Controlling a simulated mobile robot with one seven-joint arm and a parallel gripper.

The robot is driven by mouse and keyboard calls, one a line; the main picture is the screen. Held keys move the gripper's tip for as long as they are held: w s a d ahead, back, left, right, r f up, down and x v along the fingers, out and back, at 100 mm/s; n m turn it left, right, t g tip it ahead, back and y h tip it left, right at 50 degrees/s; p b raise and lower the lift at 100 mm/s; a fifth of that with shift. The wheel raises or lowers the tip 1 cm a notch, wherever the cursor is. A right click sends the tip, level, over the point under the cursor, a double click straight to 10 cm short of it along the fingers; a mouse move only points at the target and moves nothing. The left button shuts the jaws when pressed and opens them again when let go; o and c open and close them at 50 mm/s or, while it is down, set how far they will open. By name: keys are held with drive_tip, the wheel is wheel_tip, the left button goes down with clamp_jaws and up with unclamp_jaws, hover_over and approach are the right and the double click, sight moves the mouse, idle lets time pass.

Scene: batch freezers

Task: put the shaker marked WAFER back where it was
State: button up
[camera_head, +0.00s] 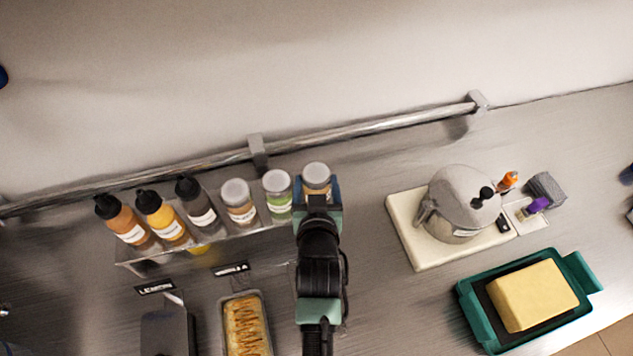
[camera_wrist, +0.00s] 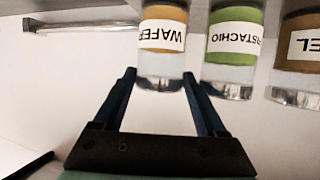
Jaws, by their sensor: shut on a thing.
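The shaker marked WAFER (camera_wrist: 162,46) has a tan band, a white label and a clear silvery cap; its lettering appears upside down in the wrist view. In the head view its pale lid (camera_head: 316,172) is at the right end of the row of bottles and shakers on the metal rack (camera_head: 268,228). My gripper (camera_wrist: 160,78) has one finger on each side of it and is shut on it; in the head view my gripper (camera_head: 318,195) covers its lower part. I cannot tell whether its base touches the rack.
The pistachio shaker (camera_head: 277,188) stands close to the left, then another shaker (camera_head: 238,200) and several sauce bottles (camera_head: 160,215). A wall rail (camera_head: 340,138) runs behind. A filled tray (camera_head: 245,325) is in front. A metal pot (camera_head: 460,200) and teal tray (camera_head: 470,310) are rightward.

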drive_tip(key=o, duration=1.1)
drive_tip(key=shift+f, duration=0.1)
drive_tip(key=shift+o, duration=0.2)
drive_tip(key=shift+r, duration=0.3)
drive_tip(key=shift+s, duration=0.3)
drive_tip(key=b+v, duration=0.2)
drive_tip(key=v, duration=0.9)
drive_tip(key=shift+s, duration=0.2)
